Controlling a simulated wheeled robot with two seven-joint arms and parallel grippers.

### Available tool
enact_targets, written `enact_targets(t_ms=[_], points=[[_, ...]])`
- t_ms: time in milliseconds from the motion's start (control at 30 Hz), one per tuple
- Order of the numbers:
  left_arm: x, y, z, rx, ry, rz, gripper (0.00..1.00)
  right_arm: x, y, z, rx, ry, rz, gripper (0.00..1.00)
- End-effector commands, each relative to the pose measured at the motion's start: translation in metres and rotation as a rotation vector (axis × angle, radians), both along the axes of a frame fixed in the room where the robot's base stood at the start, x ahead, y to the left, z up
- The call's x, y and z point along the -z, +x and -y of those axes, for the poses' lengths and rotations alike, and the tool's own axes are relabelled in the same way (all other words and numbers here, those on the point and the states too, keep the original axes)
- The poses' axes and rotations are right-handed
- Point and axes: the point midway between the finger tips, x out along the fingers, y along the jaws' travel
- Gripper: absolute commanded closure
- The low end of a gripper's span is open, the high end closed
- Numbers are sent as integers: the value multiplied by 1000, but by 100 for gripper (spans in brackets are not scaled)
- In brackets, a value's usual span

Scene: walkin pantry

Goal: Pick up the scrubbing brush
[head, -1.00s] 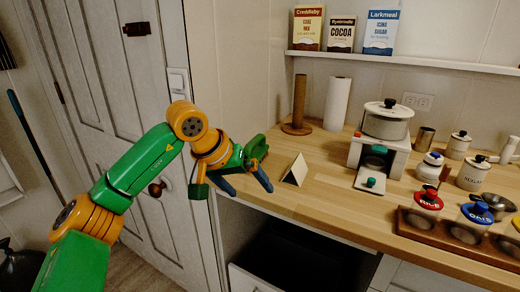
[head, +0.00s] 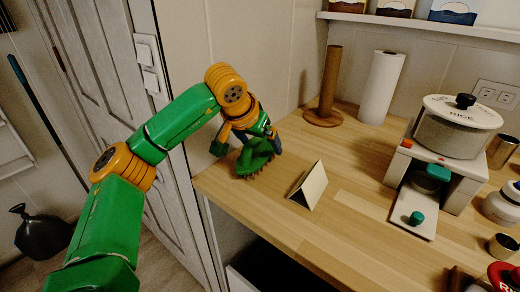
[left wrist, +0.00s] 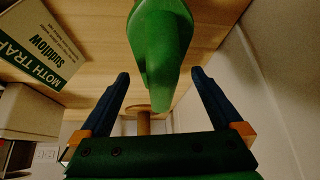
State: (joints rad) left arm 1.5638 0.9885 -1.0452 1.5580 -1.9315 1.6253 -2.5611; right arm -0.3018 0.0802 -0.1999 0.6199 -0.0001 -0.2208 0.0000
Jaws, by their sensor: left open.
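The green scrubbing brush (head: 254,163) stands on the wooden counter near its left front corner, bristles down. My left gripper (head: 247,143) is over it, open, with its fingers pointing down around the brush. In the left wrist view the brush's rounded green handle (left wrist: 160,45) reaches in between the two blue fingers of my gripper (left wrist: 160,76), with a gap on each side. The gripper hides part of the brush in the head view. My right gripper does not show.
A folded card (head: 309,187) stands just right of the brush; its moth trap lettering shows in the left wrist view (left wrist: 38,48). A wooden post holder (head: 328,88) and a paper roll (head: 380,88) stand behind. The wall (head: 245,45) is close at the left back.

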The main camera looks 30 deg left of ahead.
Motion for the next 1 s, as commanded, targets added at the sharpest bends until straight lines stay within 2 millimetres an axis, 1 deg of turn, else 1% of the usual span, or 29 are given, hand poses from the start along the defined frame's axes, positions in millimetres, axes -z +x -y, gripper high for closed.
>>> enact_targets(t_ms=[33,100,300,333,367,400,467,500,567,600,633,667,867,933,1000], points=[[7,4,0,-1,0,-4,0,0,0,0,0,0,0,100],[13,8,-1,-1,1,-2,0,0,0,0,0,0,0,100],[14,9,-1,1,-1,0,0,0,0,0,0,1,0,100],[14,9,-1,1,-1,0,5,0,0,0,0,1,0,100],[14,9,-1,1,-1,0,14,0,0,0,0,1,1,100],[14,9,-1,1,-1,0,24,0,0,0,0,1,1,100],[14,9,-1,1,-1,0,40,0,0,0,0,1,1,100],[14,9,-1,1,-1,0,51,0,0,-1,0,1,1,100],[14,9,-1,1,-1,0,68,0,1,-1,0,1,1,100],[14,9,-1,1,-1,0,78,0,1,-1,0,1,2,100],[14,9,-1,1,-1,0,86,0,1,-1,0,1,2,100],[14,9,-1,1,-1,0,92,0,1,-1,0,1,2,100],[13,9,-1,1,-1,0,93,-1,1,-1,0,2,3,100],[10,9,-1,0,-1,1,93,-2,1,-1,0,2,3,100],[2,10,-1,0,0,2,93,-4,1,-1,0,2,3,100]])
